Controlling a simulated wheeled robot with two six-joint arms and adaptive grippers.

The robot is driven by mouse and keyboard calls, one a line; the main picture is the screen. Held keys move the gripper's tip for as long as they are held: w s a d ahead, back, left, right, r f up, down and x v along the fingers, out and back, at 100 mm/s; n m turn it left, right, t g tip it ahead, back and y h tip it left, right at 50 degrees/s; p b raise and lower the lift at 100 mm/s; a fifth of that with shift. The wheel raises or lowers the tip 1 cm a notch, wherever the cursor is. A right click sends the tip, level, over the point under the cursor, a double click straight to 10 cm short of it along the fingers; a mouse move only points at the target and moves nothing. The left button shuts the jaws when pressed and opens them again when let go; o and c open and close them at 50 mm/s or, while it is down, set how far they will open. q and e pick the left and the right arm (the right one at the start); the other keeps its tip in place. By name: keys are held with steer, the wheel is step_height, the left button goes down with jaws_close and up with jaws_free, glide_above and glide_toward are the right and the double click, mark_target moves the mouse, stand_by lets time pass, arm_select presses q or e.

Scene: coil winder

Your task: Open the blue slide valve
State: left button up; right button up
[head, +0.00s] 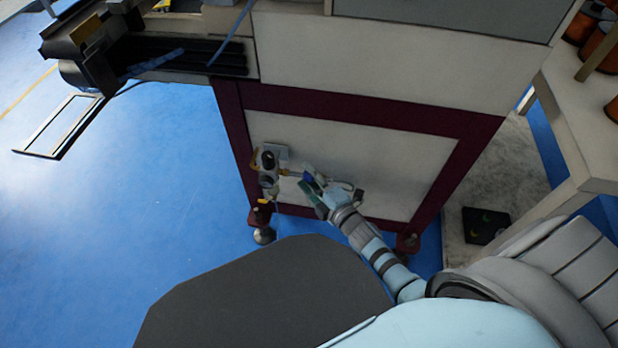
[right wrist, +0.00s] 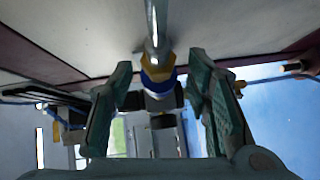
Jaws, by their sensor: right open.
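The blue slide valve is a blue ring (right wrist: 158,83) with a brass-coloured fitting (right wrist: 157,65) and a metal pipe (right wrist: 154,25) in the right wrist view. In the head view its blue part (head: 308,177) shows small, low on the machine's front panel. My right gripper (right wrist: 160,72) is open, its two green-padded fingers on either side of the valve, with a gap visible at each side. In the head view my right gripper (head: 321,187) is at the valve and partly hides it. My left gripper is not in view.
Other fittings and gauges (head: 268,170) sit left of the valve on the panel. The panel has a dark red frame (head: 360,110). A white table (head: 575,120) with copper spools stands at the right. Blue floor (head: 150,220) is open at the left.

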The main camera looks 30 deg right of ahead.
mark_target(299, 174)
steer(key=shift+w, duration=0.35)
jaws_close()
steer(key=shift+a, duration=0.1)
steer(key=shift+w+a, duration=0.7)
steer(key=shift+a, duration=0.2)
jaws_free()
steer(key=shift+a, duration=0.1)
steer(key=s+d+r, duration=0.1)
steer(key=s, duration=1.1)
steer(key=shift+d+r, duration=0.15)
steer(key=shift+d, duration=0.25)
